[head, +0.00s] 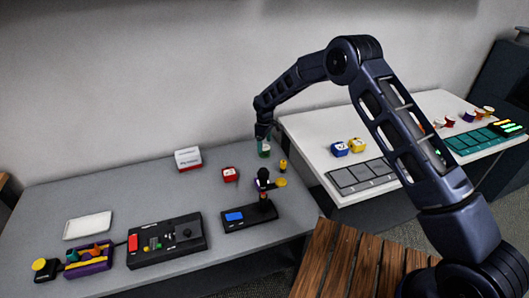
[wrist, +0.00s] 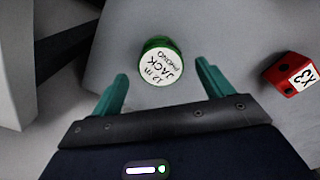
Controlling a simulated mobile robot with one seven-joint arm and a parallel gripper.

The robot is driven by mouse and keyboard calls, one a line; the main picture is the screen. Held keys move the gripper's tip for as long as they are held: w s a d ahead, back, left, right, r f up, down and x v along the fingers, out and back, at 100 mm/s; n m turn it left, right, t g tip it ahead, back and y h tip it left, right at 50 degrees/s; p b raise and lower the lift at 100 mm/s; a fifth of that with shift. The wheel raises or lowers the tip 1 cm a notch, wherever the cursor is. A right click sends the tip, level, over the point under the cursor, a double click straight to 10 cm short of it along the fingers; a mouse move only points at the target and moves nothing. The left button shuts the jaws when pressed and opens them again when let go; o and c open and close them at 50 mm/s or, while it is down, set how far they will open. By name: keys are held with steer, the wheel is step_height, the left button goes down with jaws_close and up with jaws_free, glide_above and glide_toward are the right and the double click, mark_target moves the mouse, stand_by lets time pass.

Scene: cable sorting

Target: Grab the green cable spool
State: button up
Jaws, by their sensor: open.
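The green cable spool (wrist: 160,62) stands on the grey table, its white top label reading "12 m jack phono" in the wrist view. In the head view the spool (head: 264,150) is small and partly hidden by my gripper (head: 264,138), which is above it. In the wrist view my gripper (wrist: 160,88) is open, with its two teal fingers apart. The spool lies between and just beyond the fingertips, and no contact shows.
A red block (wrist: 292,74) lies to the spool's right in the wrist view. A yellow item (head: 283,167) and a small device with a blue screen (head: 235,216) stand nearby in the head view. The white table (head: 315,130) is to the right.

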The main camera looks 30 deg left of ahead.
mark_target(265, 147)
steer(key=shift+d+f, duration=0.1)
steer(key=shift+f, duration=1.85)
steer(key=c, duration=1.1)
